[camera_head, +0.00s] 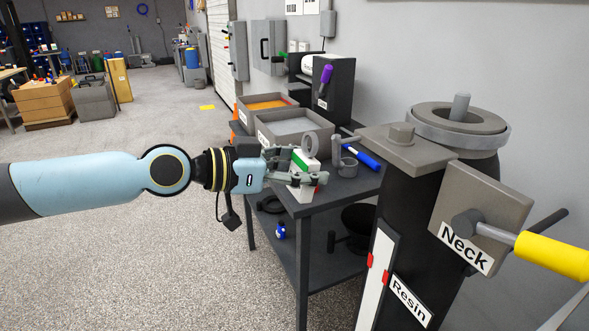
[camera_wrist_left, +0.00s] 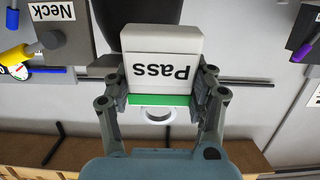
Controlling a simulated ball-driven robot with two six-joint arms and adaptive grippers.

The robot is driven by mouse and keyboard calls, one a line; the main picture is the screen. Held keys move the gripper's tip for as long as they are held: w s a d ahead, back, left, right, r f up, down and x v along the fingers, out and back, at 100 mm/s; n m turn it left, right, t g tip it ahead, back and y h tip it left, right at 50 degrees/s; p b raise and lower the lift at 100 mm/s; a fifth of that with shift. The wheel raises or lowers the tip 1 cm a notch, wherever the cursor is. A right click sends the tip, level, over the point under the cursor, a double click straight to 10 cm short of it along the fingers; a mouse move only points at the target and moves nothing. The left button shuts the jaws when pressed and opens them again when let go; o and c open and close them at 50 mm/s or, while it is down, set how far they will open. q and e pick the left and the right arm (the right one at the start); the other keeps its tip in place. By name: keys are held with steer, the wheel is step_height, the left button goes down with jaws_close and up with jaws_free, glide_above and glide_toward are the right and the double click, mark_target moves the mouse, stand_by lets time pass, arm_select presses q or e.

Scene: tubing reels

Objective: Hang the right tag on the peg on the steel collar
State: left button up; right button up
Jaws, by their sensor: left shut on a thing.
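My left gripper (camera_head: 310,179) is shut on a pale tag (camera_wrist_left: 163,45) marked "Pass". In the left wrist view the word is upside down, and a green band (camera_wrist_left: 162,99) and a pale ring (camera_wrist_left: 158,115) lie on the near side of the tag. The fingers grip it from both sides. In the head view, the fingers hide part of it. At the right stands a dark column with a round steel collar (camera_head: 493,140) on top. A short upright grey peg (camera_head: 460,107) rises there, apart from my gripper. My right gripper is out of view.
A dark bench (camera_head: 338,192) stands beyond my left gripper, with a grey bin (camera_head: 322,138), an orange-filled bin (camera_head: 265,103) and a blue-handled tool (camera_head: 361,158). A "Neck" plate (camera_head: 490,207) and yellow handle (camera_head: 550,255) jut from the column. Open floor lies at left.

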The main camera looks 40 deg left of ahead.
arm_select(q)
steer(key=shift+r+x, duration=0.15)
steer(key=shift+x, duration=0.55)
steer(key=shift+r+x, duration=0.15)
steer(key=shift+x, duration=0.6)
steer(key=b+x, duration=0.2)
steer(key=x, duration=0.2)
steer(key=shift+w+f, duration=0.1)
steer(key=shift+f, duration=0.15)
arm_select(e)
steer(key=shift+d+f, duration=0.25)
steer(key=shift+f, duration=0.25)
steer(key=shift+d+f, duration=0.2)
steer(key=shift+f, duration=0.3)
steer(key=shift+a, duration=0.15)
arm_select(q)
steer(key=o, duration=1.2)
steer(key=shift+o, duration=0.2)
